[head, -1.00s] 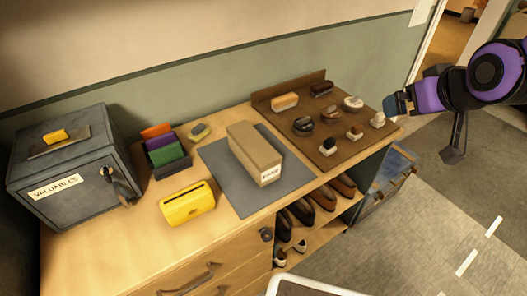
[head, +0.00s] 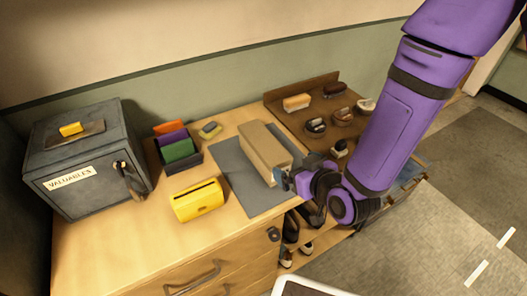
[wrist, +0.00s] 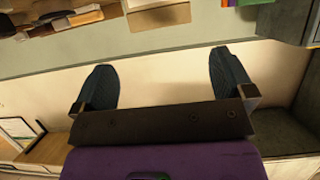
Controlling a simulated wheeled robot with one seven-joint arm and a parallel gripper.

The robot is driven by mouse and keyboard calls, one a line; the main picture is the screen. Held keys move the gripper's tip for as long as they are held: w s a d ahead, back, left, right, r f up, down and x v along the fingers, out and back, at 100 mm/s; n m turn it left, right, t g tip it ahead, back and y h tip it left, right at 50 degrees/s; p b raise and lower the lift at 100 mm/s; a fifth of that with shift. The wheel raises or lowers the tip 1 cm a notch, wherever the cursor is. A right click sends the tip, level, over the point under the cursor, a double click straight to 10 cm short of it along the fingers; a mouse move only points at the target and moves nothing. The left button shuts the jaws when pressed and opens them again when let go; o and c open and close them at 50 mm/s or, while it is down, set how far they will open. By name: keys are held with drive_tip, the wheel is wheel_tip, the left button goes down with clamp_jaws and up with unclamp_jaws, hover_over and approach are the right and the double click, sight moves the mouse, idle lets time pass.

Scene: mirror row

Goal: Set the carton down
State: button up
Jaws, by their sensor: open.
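The carton (head: 262,148) is a long tan box lying on the grey mat (head: 234,174) on the wooden counter. In the head view my gripper (head: 284,180) is by the carton's near right end and partly hides that end and its label. I cannot tell whether it touches the carton. In the wrist view my gripper (wrist: 163,82) has its two dark fingers wide apart with nothing held between them; pale wall shows through the gap.
A yellow box (head: 199,200) with a slot stands left of the mat. A tray of coloured packets (head: 179,150) and a grey safe (head: 85,155) are farther left. A brown board (head: 290,118) with brushes and small items lies behind my arm. Bare counter lies at the front left.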

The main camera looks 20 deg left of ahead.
sight(278, 158)
drive_tip(key=x, duration=0.5)
drive_tip(key=shift+a+f, duration=0.1)
drive_tip(key=shift+a, duration=0.05)
drive_tip(key=x, duration=0.4)
drive_tip(key=shift+s+f, duration=0.1)
drive_tip(key=shift+f, duration=0.25)
drive_tip(key=shift+w+a+f, duration=0.25)
drive_tip(key=shift+w+a, duration=0.2)
drive_tip(key=shift+a, duration=0.05)
drive_tip(key=shift+c, duration=0.2)
drive_tip(key=c, duration=1)
drive_tip(key=shift+c, duration=0.5)
drive_tip(key=shift+r, duration=0.15)
